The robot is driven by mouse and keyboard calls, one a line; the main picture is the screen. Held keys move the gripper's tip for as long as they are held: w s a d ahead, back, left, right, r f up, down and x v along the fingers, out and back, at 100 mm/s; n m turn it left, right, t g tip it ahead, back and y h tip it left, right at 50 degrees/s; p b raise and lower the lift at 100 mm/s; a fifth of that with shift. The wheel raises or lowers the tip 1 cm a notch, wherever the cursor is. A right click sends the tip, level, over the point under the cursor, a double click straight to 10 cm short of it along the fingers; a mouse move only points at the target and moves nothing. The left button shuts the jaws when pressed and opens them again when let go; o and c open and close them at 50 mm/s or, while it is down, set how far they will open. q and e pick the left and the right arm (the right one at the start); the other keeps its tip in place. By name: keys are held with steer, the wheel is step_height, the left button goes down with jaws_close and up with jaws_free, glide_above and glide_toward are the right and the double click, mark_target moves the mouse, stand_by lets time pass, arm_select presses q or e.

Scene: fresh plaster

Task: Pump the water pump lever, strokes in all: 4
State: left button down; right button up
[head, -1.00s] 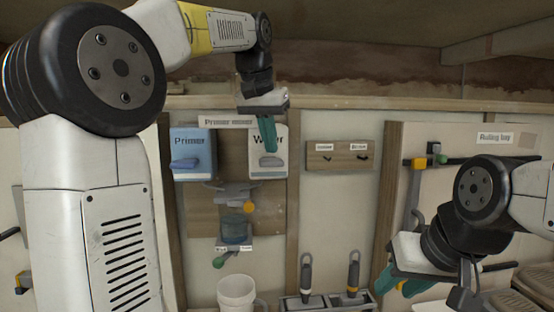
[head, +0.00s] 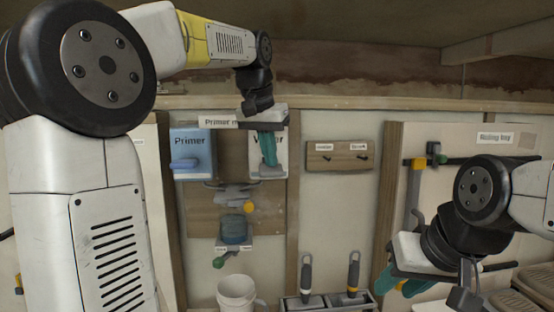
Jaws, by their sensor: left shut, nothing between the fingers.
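The water pump is a white box (head: 283,150) on the wall board, its label partly covered by my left gripper. Its pale lever (head: 271,171) shows low on the front, mostly hidden behind the green fingertips. My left gripper (head: 269,160) is shut and empty, pointing down at the lever; I cannot tell whether it touches it. My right gripper (head: 402,285) is at the lower right, well away from the pump, with its green fingers apart.
The blue Primer pump (head: 191,140) hangs just left of the water pump. Below are a mixing station with a blue cup (head: 234,231), a white bucket (head: 236,291) and a tool tray (head: 325,302). A wooden hook board (head: 340,156) is to the right.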

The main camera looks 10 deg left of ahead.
arm_select(q)
steer(key=shift+f, duration=0.55)
steer(key=shift+r, duration=2.2)
steer(key=shift+f, duration=0.1)
stand_by(0.5)
steer(key=shift+r, duration=2.6)
